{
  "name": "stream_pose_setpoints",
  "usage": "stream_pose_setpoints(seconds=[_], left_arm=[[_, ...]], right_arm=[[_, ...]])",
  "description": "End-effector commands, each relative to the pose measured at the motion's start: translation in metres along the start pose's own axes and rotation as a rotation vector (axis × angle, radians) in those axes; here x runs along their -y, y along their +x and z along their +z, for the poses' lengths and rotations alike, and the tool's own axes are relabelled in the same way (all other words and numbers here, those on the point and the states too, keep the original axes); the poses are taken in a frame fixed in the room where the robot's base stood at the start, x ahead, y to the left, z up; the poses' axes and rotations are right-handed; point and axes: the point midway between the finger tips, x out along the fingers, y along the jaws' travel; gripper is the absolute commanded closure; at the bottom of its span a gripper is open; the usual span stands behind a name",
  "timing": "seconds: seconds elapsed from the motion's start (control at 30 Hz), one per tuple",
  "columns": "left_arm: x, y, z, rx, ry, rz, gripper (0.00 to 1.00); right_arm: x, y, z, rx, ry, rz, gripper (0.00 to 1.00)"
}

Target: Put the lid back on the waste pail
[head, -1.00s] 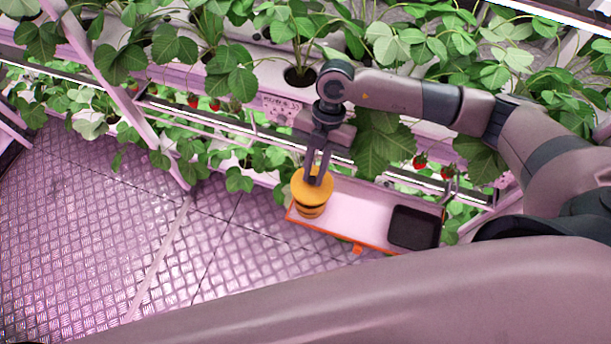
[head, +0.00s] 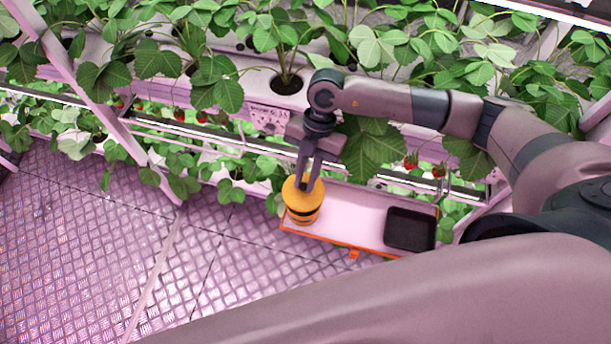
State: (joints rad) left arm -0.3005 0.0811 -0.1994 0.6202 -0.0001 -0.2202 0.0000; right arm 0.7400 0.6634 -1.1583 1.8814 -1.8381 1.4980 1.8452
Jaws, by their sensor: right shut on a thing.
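The waste pail (head: 304,217) is a small yellow-orange pail with dark bands, standing at the left end of a pink tray with an orange rim. A round yellow lid (head: 293,197) is at the top of the pail. My right gripper (head: 307,188) points down and is shut on the lid, its fingers hiding part of it. The lid looks slightly tilted, and I cannot tell whether it sits fully on the rim. My left gripper is not in view.
The tray (head: 360,215) has a black square container (head: 410,228) at its right end. Racks with strawberry plants (head: 370,150) and red berries (head: 411,161) stand behind, with leaves close to my right arm. The patterned metal floor (head: 100,240) at left is clear.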

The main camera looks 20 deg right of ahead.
Motion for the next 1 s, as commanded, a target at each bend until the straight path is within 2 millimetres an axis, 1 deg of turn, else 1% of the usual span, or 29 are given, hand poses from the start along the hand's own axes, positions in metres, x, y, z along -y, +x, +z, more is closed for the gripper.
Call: stream_pose_setpoints(seconds=[0.03, 0.3, 0.5, 0.7, 1.0], left_arm=[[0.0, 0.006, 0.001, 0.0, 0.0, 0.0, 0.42], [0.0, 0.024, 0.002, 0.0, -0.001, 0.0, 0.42], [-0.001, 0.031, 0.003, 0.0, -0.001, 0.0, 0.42], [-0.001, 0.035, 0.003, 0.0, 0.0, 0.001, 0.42], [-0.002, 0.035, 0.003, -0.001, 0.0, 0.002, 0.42]], right_arm=[[0.0, 0.007, 0.003, 0.0, 0.0, 0.0, 1.0], [0.0, 0.028, 0.011, 0.0, 0.0, 0.0, 1.0], [0.0, 0.039, 0.016, 0.0, 0.001, 0.0, 1.0], [0.0, 0.044, 0.018, 0.0, 0.0, 0.0, 1.0], [0.0, 0.045, 0.018, 0.0, 0.0, 0.0, 1.0]])
